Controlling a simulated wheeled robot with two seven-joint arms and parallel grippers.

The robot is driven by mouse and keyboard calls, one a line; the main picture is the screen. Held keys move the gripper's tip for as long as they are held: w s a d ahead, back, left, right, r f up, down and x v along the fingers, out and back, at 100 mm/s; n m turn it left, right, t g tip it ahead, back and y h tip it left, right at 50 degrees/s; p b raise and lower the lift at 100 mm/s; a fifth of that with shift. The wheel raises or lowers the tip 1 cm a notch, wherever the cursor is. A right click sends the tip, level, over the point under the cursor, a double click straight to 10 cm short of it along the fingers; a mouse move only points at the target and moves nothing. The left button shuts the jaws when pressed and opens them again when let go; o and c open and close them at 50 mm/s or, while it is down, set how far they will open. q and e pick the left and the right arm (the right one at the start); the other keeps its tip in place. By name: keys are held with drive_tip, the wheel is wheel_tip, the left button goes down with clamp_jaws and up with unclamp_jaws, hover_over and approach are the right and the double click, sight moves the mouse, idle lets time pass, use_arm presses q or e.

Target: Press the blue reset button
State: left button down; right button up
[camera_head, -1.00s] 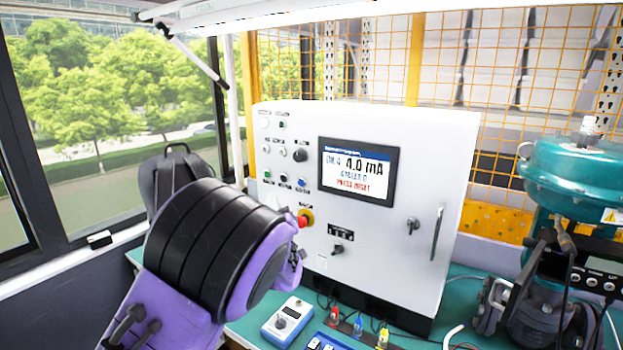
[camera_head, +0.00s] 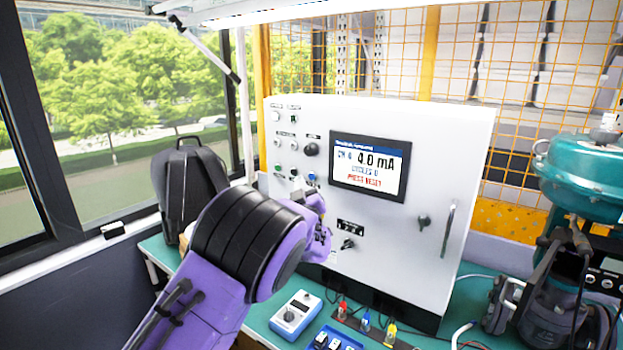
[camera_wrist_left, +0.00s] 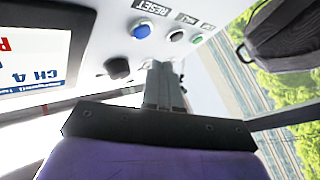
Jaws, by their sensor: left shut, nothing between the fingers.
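The blue reset button (camera_head: 312,177) is on the white control cabinet, low and left of the screen. In the left wrist view the blue button (camera_wrist_left: 141,31) shows beside an upside-down RESET label. My left gripper (camera_wrist_left: 164,70) is shut and empty, its fingertips close to the panel, beside the black knob and offset from the blue button in that picture. In the head view my purple left gripper (camera_head: 312,200) is just below the button. I cannot tell how far the fingertips are from the panel. My right gripper is not in view.
A black knob (camera_head: 312,150) and other buttons are close to the blue one. A blue-white handheld device (camera_head: 296,314) lies on the green bench below. A teal actuator (camera_head: 585,175) stands at right.

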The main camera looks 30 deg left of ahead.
use_arm(q)
drive_tip(key=shift+w, duration=0.95)
drive_tip(key=shift+w, duration=0.15)
idle(1.2)
drive_tip(key=shift+w, duration=0.3)
drive_tip(key=shift+w+d, duration=0.1)
drive_tip(key=shift+w, duration=0.25)
idle(0.6)
drive_tip(key=shift+s, duration=0.8)
drive_tip(key=s, duration=0.5)
drive_tip(key=shift+a+b, duration=0.3)
drive_tip(key=shift+b, duration=0.05)
